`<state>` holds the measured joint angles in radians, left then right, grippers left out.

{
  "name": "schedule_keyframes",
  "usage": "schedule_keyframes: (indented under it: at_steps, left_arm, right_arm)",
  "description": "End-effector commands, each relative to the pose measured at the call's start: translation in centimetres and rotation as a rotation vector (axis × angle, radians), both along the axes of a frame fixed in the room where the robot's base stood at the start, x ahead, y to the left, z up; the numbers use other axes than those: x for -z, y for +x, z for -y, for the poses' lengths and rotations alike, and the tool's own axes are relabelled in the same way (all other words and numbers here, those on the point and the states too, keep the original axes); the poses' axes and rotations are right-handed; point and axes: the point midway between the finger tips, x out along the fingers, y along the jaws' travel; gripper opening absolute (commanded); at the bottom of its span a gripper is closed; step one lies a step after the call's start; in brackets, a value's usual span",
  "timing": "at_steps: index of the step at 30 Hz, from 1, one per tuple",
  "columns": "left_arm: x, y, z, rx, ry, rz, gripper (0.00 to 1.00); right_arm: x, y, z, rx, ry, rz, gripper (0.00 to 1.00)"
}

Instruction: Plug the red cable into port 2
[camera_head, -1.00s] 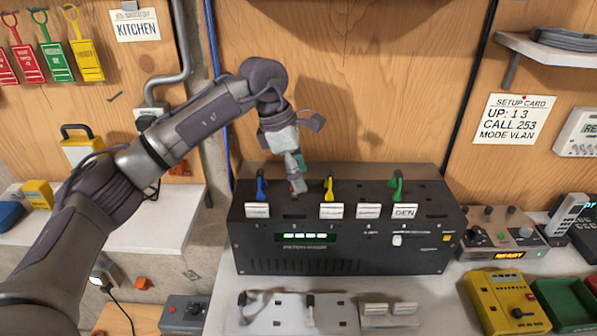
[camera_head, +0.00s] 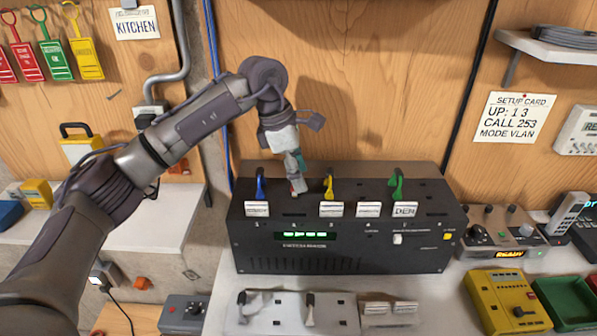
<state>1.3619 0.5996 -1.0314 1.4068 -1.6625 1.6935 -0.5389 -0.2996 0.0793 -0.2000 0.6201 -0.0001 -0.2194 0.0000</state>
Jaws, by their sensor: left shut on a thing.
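The black switch box (camera_head: 345,250) stands on the white bench with a row of ports along its top. A blue cable plug (camera_head: 260,184) stands at the left end, a yellow plug (camera_head: 329,186) near the middle and a green plug (camera_head: 396,184) to the right. My left gripper (camera_head: 296,178) is shut on the red cable plug (camera_head: 293,187), of which only a small red bit shows. It is between the blue and yellow plugs, over the unlabelled second position, port 2 (camera_head: 293,214). I cannot tell whether the plug is seated. My right gripper is not in view.
White label plates (camera_head: 331,210) sit below several ports. A setup card (camera_head: 515,119) hangs on the wood wall. A grey console (camera_head: 500,235), a yellow tester (camera_head: 505,300) and a green bin (camera_head: 565,300) crowd the right side. A white plate (camera_head: 335,315) lies in front.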

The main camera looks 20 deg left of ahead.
Motion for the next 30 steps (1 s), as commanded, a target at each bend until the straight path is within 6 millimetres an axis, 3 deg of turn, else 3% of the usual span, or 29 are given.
schedule_keyframes:
  at_steps: [30]
  left_arm:
    - [0.67, 0.05, -0.02, 0.0, 0.0, 0.0, 0.32]
  right_arm:
    - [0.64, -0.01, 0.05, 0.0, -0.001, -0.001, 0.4]
